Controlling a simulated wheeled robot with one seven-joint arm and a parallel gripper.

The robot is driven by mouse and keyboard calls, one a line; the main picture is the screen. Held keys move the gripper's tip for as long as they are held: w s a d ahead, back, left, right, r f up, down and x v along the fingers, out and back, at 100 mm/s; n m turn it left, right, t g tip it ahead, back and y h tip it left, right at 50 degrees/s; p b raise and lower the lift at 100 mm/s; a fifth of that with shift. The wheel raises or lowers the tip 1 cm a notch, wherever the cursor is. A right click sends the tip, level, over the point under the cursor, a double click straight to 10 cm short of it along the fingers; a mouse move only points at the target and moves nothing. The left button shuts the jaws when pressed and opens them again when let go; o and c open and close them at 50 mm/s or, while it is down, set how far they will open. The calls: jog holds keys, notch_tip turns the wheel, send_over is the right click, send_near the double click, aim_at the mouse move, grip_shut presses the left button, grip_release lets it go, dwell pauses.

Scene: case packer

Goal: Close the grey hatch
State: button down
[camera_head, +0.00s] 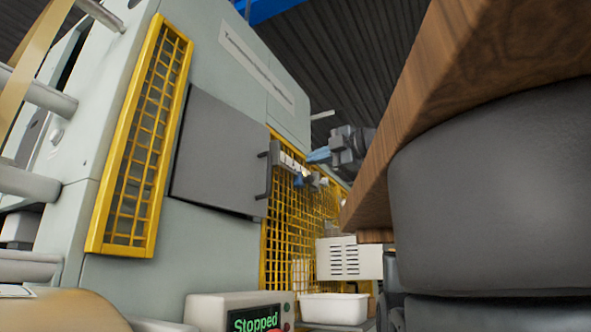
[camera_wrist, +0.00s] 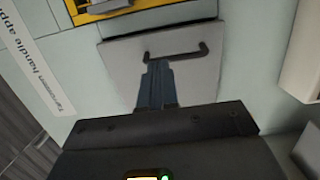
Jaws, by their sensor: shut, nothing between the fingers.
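The grey hatch (camera_head: 218,150) is a flat square panel on the pale machine front. Dark edges show along its left and bottom sides; I cannot tell whether it is fully flush. Its dark bar handle (camera_head: 263,190) is at the right edge. In the wrist view the hatch (camera_wrist: 205,82) fills the upper middle, with the handle (camera_wrist: 185,56) across it. My gripper (camera_wrist: 157,66) has its blue fingers together and empty, tips just at the handle's bar in that picture; I cannot tell if they touch.
A yellow mesh guard (camera_head: 140,150) stands left of the hatch, another (camera_head: 290,225) to its right. Below are a control box reading "Stopped" (camera_head: 255,318) and a white bin (camera_head: 335,308). A large wooden-brown and dark shape blocks the right side of the head view.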

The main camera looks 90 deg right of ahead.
jog(key=p+x, duration=0.4)
jog(key=x, duration=0.9)
jog(key=shift+w+d, duration=0.2)
jog(key=shift+w, duration=0.05)
jog(key=shift+a+f, duration=0.1)
